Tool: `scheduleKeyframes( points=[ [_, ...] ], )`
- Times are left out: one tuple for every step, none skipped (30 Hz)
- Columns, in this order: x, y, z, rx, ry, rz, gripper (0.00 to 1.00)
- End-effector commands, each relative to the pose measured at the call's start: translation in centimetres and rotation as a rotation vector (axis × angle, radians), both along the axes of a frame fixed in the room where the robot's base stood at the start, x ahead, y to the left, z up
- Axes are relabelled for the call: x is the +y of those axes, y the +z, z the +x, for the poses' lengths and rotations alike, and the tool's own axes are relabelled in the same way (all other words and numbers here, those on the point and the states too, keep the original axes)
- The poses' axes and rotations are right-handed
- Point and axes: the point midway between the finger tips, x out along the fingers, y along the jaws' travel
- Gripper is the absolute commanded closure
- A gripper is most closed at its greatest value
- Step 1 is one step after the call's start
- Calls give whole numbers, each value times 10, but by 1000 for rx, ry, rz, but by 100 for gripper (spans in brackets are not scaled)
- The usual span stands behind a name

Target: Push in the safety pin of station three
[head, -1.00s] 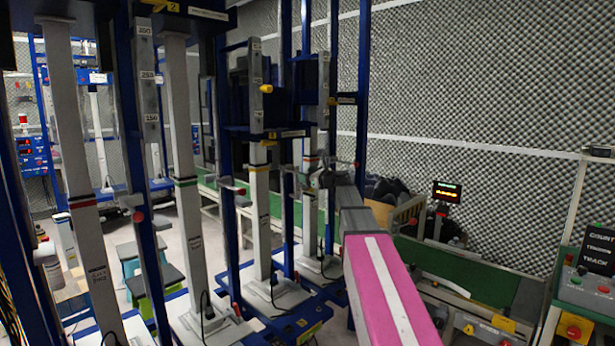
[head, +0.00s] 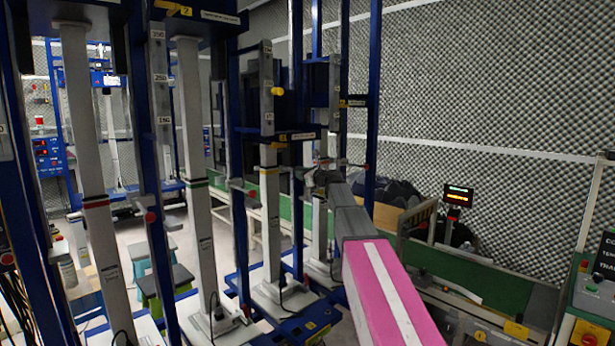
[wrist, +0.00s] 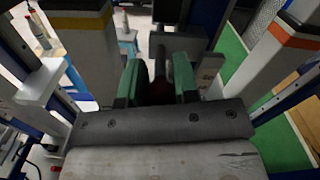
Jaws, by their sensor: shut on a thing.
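My gripper (head: 325,178) reaches in among the stations, just right of the column with the yellow band (head: 270,200). Its label (head: 282,144) is too small to read, so I cannot confirm it is station three. In the wrist view my gripper's green-padded fingers (wrist: 158,82) are shut on a dark red piece (wrist: 160,70), which looks like the safety pin's knob. The fingers hide most of it, and I cannot tell how far in it sits. A yellow-banded column (wrist: 90,50) stands left of the fingers, an orange-banded one (wrist: 272,60) right.
Blue uprights (head: 372,120) and white columns stand close around my arm. The station marked 2 (head: 178,9) is nearer, on the left, with a red knob (head: 150,217) on its post. A green conveyor (head: 480,280) and a lit display (head: 458,194) are at the right.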

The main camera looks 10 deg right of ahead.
Motion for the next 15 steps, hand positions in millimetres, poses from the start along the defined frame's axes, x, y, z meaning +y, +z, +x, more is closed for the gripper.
scheduleKeyframes(
  points=[
    [1, 1, 2, -1, 0, 1, 100],
    [1, 1, 2, -1, 0, 1, 100],
    [1, 1, 3, -1, 1, 0, 100],
    [1, 1, 3, -1, 1, 0, 68],
    [1, 1, 3, -1, 1, 0, 59],
    [1, 1, 3, -1, 1, 0, 46],
    [1, 1, 3, -1, 0, 1, 46],
    [1, 1, 2, -1, 0, 1, 46],
    [1, 1, 2, -1, 0, 1, 46],
    [1, 1, 2, -1, 0, 1, 46],
    [1, 1, 2, -1, 0, 1, 46],
    [1, 1, 2, 0, 0, 0, 46],
    [1, 1, 2, 0, 0, 0, 46],
    [0, 0, 2, 0, 0, 0, 46],
    [0, 0, 1, 0, 0, 0, 46]
  ],
)
